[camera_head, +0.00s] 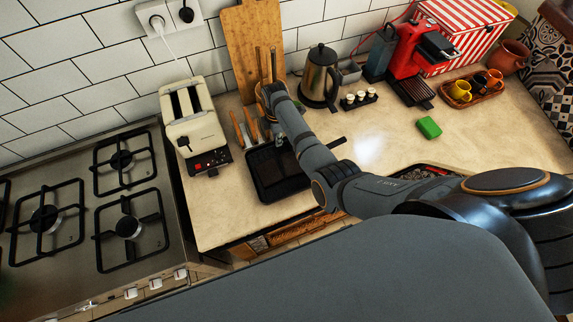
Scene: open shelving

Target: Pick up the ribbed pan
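The ribbed pan (268,181) is a dark, square pan lying flat on the beige counter, right of the toaster. Its short dark handle (329,143) points to the right. My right arm comes in from the right and passes over the counter near the pan. Its wrist bends at the pan's back edge, and my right gripper (279,133) seems to be just there, small, dark and partly hidden by the arm. I cannot tell whether its fingers are open or whether they touch the pan. My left gripper is not in view.
A cream toaster (194,127) stands left of the pan, beside a gas stove (85,215).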

